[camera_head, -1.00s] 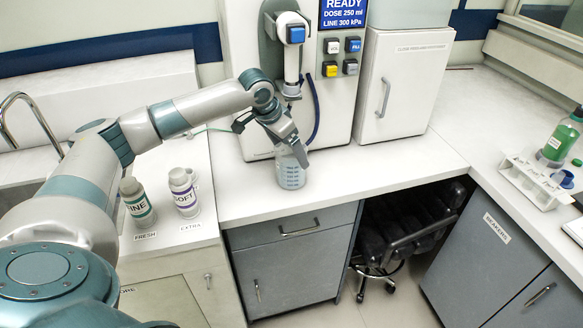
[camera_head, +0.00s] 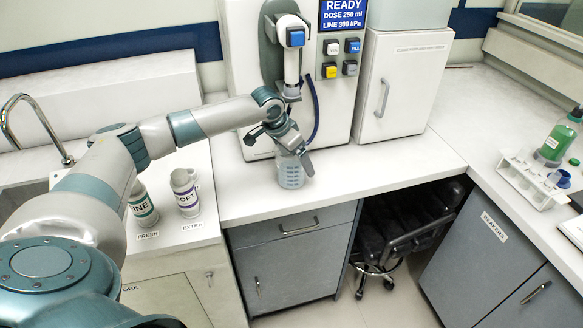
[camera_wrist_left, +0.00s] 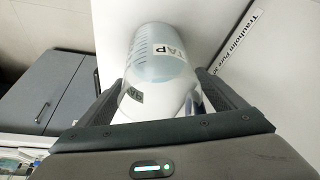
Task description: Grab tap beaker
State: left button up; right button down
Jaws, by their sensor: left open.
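The tap beaker (camera_head: 291,173) stands upright on the white counter below the dispenser, a clear vessel with blue markings. In the left wrist view the beaker (camera_wrist_left: 160,58) carries a "TAP" label and lies between the two fingers. My left gripper (camera_head: 292,155) is at the beaker's upper part, its fingers open on either side. In the wrist view the left gripper (camera_wrist_left: 165,105) shows a finger to each side of the beaker, and I cannot tell whether either touches. My right gripper is not in view.
The dispenser (camera_head: 338,95) with a "READY" screen stands behind the beaker. A white cabinet (camera_head: 405,85) is to its right. A tube rack (camera_head: 530,185) and green bottle (camera_head: 553,143) are at right.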

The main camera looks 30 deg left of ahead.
pick_arm(q)
jog(key=c, duration=1.4)
jog(key=shift+o, duration=0.2)
jog(key=shift+r, duration=0.1)
jog(key=shift+s+a+r+b, duration=0.2)
jog(key=shift+s+r+b, duration=0.15)
jog(key=s+a+r+b, duration=0.4)
jog(key=s+r, duration=0.3)
jog(key=s, duration=0.5)
jog(key=shift+s, duration=0.3)
jog(key=shift+r, duration=0.1)
